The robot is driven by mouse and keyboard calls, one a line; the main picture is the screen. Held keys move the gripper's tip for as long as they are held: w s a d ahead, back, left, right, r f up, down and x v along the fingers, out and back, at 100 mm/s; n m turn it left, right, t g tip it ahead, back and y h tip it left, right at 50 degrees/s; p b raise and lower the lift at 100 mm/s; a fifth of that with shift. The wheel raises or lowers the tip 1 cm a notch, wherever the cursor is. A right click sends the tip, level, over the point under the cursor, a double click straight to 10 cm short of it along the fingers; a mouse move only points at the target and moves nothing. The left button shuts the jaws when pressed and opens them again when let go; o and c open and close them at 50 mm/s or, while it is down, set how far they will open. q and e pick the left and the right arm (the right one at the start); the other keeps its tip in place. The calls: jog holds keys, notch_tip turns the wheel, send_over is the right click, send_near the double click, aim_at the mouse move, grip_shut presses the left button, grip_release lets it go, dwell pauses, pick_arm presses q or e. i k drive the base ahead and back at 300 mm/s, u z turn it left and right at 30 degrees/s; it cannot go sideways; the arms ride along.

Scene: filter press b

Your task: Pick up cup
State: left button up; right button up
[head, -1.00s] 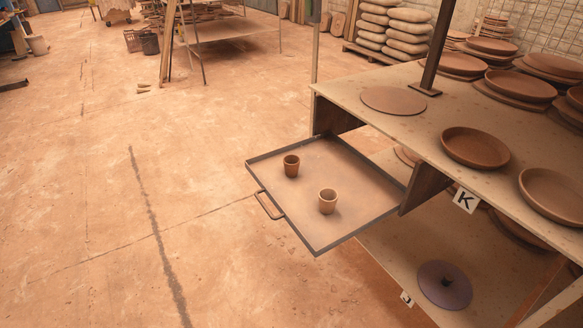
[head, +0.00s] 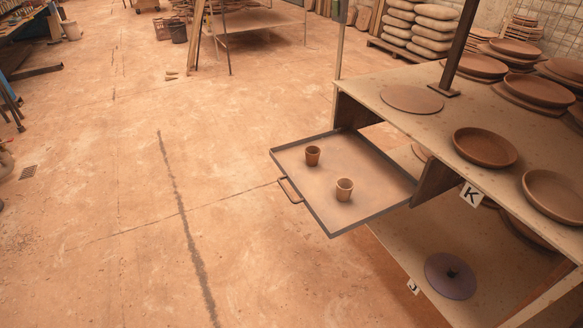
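Two small cups stand upright on a pulled-out tray (head: 375,211) with a dark rim. The darker brown cup (head: 312,156) is near the tray's back left. The lighter tan cup (head: 344,190) is to its right and nearer to me. They stand apart from each other. Neither of my grippers is in view.
The tray has a handle (head: 290,190) on its left side and sticks out from a shelf unit (head: 400,125) on the right. Plates (head: 485,147) and a flat disc (head: 412,99) lie on the unit's top. A purple disc (head: 450,276) lies below. The floor (head: 140,220) left of the tray is clear.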

aim_at(312, 152)
jog(key=u, duration=0.45)
jog(key=k, duration=1)
jog(key=z, duration=0.4)
jog(key=i, duration=1.7)
jog(key=u, duration=0.5)
